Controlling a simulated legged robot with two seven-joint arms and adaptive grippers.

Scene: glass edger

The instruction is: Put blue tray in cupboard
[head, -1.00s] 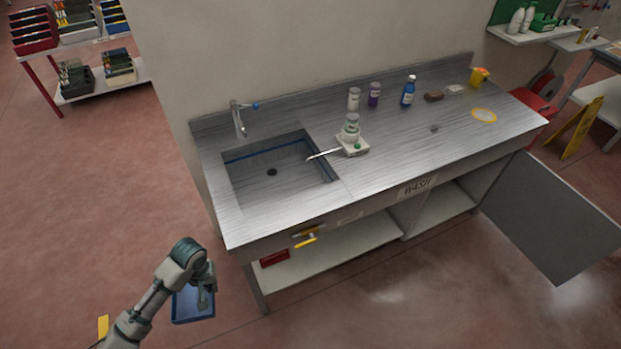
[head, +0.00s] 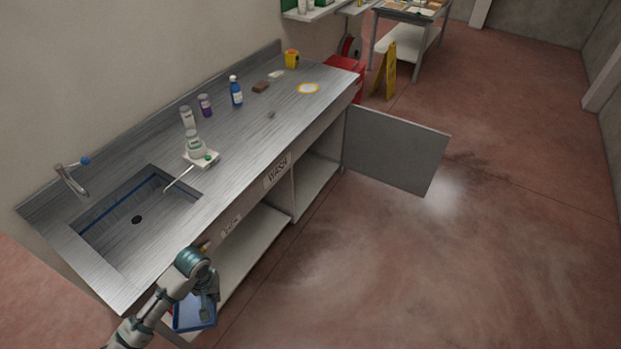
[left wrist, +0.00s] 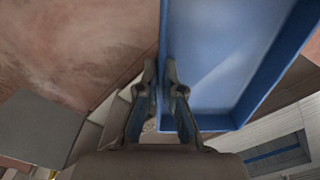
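The blue tray (head: 184,316) hangs from my left gripper (head: 207,298) at the bottom of the head view, beside the near end of the counter. In the left wrist view, the tray (left wrist: 225,50) fills the upper right, and the fingers of my left gripper (left wrist: 162,85) are shut on either side of its rim. The cupboard (head: 316,178) is the right compartment under the counter. Its grey door (head: 395,150) stands wide open, and its visible shelf looks bare. My right gripper is not in view.
The steel counter (head: 240,140) has a sink (head: 135,218), a tap (head: 75,182), bottles and a small white device (head: 200,155) on top. An open lower shelf (head: 250,245) lies left of the cupboard. The floor in front is clear. A yellow sign (head: 388,70) stands farther back.

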